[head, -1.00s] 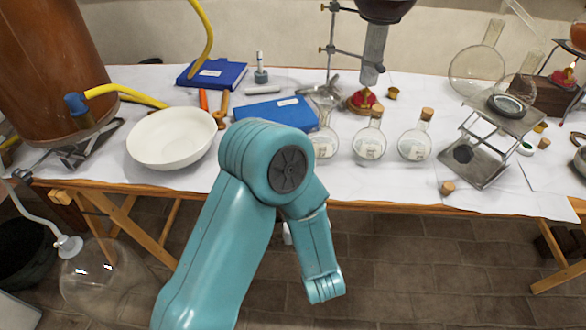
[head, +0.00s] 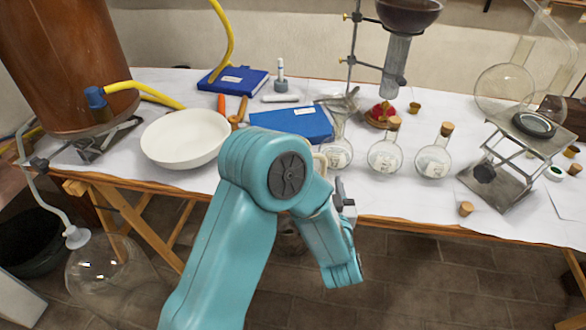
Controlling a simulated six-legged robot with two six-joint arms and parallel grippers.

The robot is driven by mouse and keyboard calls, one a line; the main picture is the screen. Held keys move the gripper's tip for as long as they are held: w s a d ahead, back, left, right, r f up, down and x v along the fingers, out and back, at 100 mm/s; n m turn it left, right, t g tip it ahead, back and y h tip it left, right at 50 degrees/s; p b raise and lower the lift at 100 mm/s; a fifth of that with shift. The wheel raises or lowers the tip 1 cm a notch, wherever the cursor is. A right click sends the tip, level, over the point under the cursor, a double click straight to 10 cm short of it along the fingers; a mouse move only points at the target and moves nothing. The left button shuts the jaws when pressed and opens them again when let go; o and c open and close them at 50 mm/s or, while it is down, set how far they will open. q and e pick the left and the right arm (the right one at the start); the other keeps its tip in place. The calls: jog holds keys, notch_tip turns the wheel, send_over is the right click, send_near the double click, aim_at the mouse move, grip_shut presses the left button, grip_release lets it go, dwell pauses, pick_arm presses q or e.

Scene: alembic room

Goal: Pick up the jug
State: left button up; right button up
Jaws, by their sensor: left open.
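No jug shows clearly in the head view. A small cream curved edge (head: 319,160) shows just behind my left arm, and I cannot tell whether it belongs to a jug. My left gripper (head: 343,194) is open at the table's front edge, and only a dark part of it shows beside my teal wrist. My arm covers the table's front middle and hides whatever stands there. My right gripper is not in view.
A white bowl (head: 186,138) stands left of my arm. Blue books (head: 291,123) lie behind it. Corked round flasks (head: 433,161) and a metal lab jack (head: 503,177) stand to the right. A large copper vessel (head: 68,65) is at far left.

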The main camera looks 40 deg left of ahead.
aim_at(325, 167)
pick_arm(q)
jog(key=p+x, duration=0.1)
jog(key=x, duration=0.6)
jog(key=shift+w+a+f, duration=0.15)
jog(key=shift+w+a, duration=0.05)
jog(key=shift+w, duration=0.05)
grip_shut()
